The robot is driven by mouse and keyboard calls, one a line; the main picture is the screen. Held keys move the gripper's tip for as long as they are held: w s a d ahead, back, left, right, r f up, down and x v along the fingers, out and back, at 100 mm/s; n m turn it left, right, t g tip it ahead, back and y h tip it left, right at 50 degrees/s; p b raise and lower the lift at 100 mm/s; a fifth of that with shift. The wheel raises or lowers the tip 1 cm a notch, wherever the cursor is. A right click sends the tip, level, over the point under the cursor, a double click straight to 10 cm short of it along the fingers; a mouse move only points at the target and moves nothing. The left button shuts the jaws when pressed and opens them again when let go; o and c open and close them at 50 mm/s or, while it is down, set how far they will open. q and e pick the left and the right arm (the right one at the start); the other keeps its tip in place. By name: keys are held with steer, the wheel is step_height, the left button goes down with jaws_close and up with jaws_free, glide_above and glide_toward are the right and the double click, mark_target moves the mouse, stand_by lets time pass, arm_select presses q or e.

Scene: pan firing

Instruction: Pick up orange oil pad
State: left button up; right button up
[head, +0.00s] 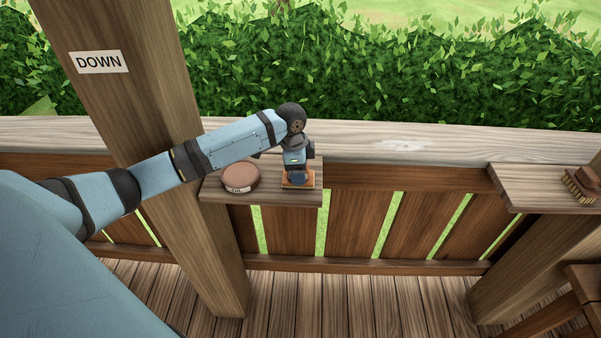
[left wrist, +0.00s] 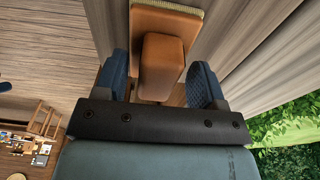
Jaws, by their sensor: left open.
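The orange oil pad (head: 301,185) lies on the small wooden shelf on the railing, partly hidden under my left gripper in the head view. In the left wrist view, the orange pad (left wrist: 162,62) has a raised block-shaped grip and a pale layer along its far edge. My left gripper (head: 297,180) points down over it. In the left wrist view, the two blue fingers of my left gripper (left wrist: 160,85) stand open on either side of the raised grip, with a gap visible at the right. My right gripper is not in view.
A round brown tin labelled OIL (head: 240,178) stands on the shelf (head: 262,195) just left of the pad. A wooden post with a DOWN sign (head: 98,62) rises at the left. A brush (head: 582,184) lies on another shelf (head: 530,190) at the far right.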

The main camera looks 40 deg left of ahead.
arm_select(q)
steer(key=shift+s+r, duration=0.2)
steer(key=shift+s, duration=0.05)
steer(key=c, duration=1)
steer(key=shift+c, duration=0.2)
steer(key=shift+w, duration=0.1)
